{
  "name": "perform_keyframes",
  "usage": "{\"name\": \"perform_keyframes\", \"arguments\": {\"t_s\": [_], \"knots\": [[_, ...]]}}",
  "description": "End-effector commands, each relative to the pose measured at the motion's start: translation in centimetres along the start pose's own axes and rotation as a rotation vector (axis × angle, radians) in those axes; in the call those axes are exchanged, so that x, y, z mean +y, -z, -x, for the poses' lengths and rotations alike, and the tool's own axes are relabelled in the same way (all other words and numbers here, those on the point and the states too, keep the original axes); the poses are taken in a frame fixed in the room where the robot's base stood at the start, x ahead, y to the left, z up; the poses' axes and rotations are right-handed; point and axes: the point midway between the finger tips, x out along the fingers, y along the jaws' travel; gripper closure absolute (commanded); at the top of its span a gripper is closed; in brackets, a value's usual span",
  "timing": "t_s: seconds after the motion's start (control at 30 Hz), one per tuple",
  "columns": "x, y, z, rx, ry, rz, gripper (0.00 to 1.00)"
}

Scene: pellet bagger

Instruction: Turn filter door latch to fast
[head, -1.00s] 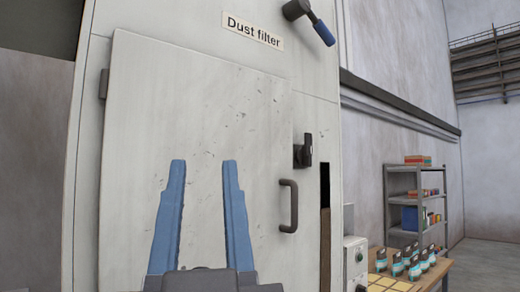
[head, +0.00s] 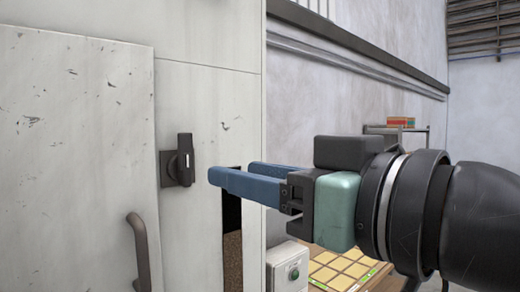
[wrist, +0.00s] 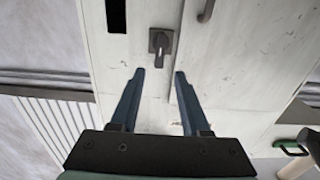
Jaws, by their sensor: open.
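The filter door latch (head: 184,160) is a black turn handle on a square plate, fixed to the pale cabinet just right of the door's edge. Its handle stands upright in the head view. The filter door (head: 75,150) looks shut, with a dark grip handle (head: 140,250) below and left of the latch. My gripper (head: 212,177) has blue fingers and is open and empty, to the right of the latch and apart from it. In the wrist view the latch (wrist: 160,44) lies beyond and between the fingertips (wrist: 159,72).
A dark vertical slot (head: 232,215) is in the cabinet below my fingers. A control box (head: 287,268) with a green button and a table of yellow squares (head: 340,268) stand at lower right. A shelf (head: 412,130) is behind my arm.

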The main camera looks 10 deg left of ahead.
Motion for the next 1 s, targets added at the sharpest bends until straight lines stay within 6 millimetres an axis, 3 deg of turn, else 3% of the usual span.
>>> {"name": "perform_keyframes", "arguments": {"t_s": [0.3,0.5,0.7,1.0], "knots": [[-0.1,0.4,-6.7,-0.001,0.003,-0.002,0.54],[0.0,0.3,-9.9,0.000,0.001,-0.003,0.54],[0.0,0.1,-11.3,0.002,0.000,0.000,0.54],[0.0,0.0,-11.4,0.003,-0.001,0.001,0.56]]}}
